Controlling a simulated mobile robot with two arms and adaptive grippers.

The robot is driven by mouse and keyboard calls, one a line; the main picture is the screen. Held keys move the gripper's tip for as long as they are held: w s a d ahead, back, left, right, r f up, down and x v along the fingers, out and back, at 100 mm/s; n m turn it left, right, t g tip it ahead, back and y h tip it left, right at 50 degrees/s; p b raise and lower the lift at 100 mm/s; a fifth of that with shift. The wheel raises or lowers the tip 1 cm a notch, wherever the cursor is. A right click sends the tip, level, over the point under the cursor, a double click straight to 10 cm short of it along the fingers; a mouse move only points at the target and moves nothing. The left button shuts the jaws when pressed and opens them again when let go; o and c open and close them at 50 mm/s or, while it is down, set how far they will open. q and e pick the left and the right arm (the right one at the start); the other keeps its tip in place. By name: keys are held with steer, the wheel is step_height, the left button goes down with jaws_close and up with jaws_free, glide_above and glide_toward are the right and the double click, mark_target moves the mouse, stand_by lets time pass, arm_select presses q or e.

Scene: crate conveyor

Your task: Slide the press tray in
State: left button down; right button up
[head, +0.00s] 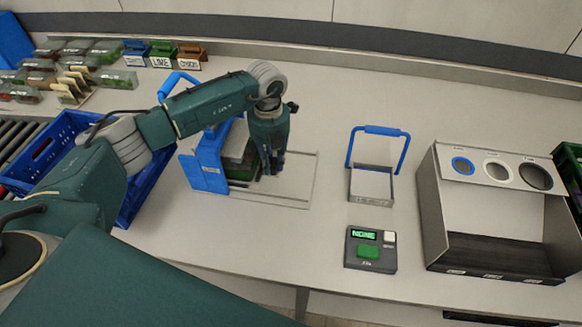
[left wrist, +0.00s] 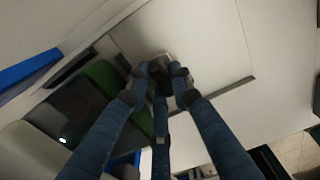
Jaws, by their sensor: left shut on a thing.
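The press (head: 208,160) has a blue frame and stands left of the middle of the table in the head view. Its light rectangular base (head: 298,185) extends to the right. The press tray (head: 243,173) looks dark with a green part and lies low beside the press frame, partly hidden by my arm. In the left wrist view the green and dark part (left wrist: 103,75) is left of the fingers. My left gripper (head: 270,166) points down at the tray's right side. Its fingers (left wrist: 163,75) are shut on a small dark piece, seemingly the tray's handle. My right gripper is not in view.
A blue-handled frame (head: 375,165), a box with a green display (head: 369,250) and a grey bin with three round holes (head: 490,215) stand to the right. A blue crate (head: 58,140) is at the left. Table behind the press is mostly clear.

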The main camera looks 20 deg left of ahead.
arm_select(q)
steer(key=shift+s+a, duration=0.1)
steer(key=shift+a, duration=0.55)
steer(key=shift+s+a, duration=0.1)
steer(key=shift+a, duration=0.6)
steer(key=c, duration=1.5)
jaws_free()
steer(key=shift+s, duration=0.1)
step_height(320, 180, up, 12)
steer(key=shift+r, duration=0.1)
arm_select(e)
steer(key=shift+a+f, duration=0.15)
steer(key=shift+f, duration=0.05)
